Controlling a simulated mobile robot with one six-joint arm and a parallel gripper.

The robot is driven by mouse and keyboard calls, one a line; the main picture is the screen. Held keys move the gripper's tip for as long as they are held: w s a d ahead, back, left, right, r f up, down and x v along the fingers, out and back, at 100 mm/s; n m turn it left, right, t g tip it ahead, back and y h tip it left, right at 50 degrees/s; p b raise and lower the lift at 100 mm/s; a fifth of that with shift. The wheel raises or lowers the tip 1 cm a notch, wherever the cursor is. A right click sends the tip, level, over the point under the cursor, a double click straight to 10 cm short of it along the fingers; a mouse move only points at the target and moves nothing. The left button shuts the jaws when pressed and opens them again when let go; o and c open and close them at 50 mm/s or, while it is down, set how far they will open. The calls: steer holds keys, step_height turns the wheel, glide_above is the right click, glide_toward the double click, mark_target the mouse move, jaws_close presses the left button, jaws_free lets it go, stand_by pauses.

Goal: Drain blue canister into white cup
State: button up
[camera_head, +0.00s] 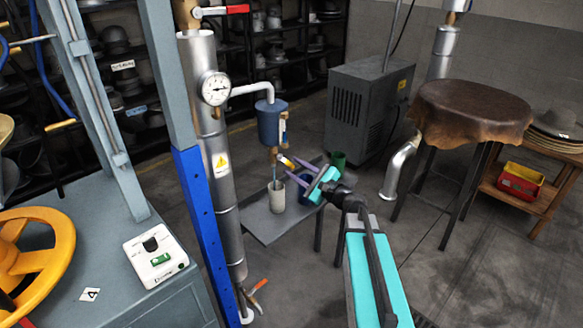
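The blue canister (271,124) hangs from a bent pipe off the tall metal column, with a brass outlet under it. The white cup (277,198) stands upright on a small grey table, below the outlet. A thin bluish line runs from the outlet down to the cup; it looks like liquid. My gripper (288,169) has its purple fingers spread, close to the valve handle and above the cup's right side. Whether a finger touches the handle I cannot tell.
A blue-and-grey post (200,230) and the metal column (212,150) stand left. A leather-topped stool (470,110) is right.

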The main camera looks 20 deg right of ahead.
steer(key=p+v, duration=0.2)
steer(key=v, duration=0.8)
steer(key=shift+s, duration=0.2)
steer(key=shift+d, duration=0.1)
